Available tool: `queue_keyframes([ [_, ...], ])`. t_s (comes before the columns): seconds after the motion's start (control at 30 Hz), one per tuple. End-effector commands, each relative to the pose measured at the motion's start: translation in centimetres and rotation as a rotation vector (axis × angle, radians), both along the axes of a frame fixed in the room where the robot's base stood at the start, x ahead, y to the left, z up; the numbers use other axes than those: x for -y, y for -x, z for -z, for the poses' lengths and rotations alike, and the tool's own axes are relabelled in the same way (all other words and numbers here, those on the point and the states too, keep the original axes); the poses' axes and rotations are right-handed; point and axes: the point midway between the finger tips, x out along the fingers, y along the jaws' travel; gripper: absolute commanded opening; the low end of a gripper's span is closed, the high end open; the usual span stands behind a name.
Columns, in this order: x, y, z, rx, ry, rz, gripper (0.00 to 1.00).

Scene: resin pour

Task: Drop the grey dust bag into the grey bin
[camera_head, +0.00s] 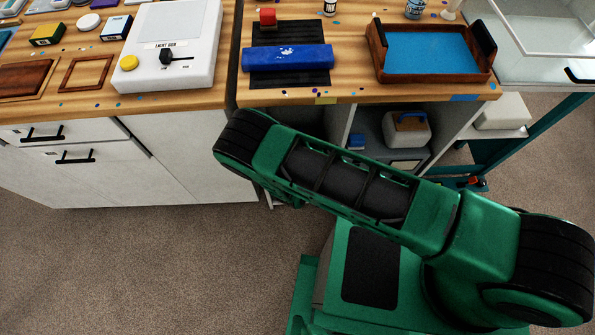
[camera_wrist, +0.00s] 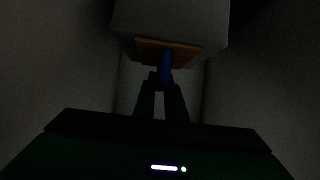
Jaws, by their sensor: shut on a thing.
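In the dark wrist view, my gripper (camera_wrist: 163,86) is shut on a narrow blue tab (camera_wrist: 167,66). The tab stands on a brown plate at the end of a pale grey block-like body, which looks like the grey dust bag (camera_wrist: 172,18). Dim grey surfaces lie on both sides of it. In the head view my gripper is hidden behind my own green arm, in front of the cabinet. I cannot make out the grey bin for certain in either view.
A pale case (camera_head: 405,132) with a blue top piece sits in the open shelf under the worktop. A pale box (camera_head: 502,111) rests on the teal stand at right. Floor is clear at left.

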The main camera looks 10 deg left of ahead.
Motion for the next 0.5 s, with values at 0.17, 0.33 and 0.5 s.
queue_keyframes([
  [0.17,0.0,0.0,1.8,0.001,0.000,-0.001,0.00],
  [0.33,0.0,0.0,3.6,0.001,0.001,0.000,0.00],
  [0.5,0.0,0.0,4.8,0.001,0.001,0.000,0.00],
])
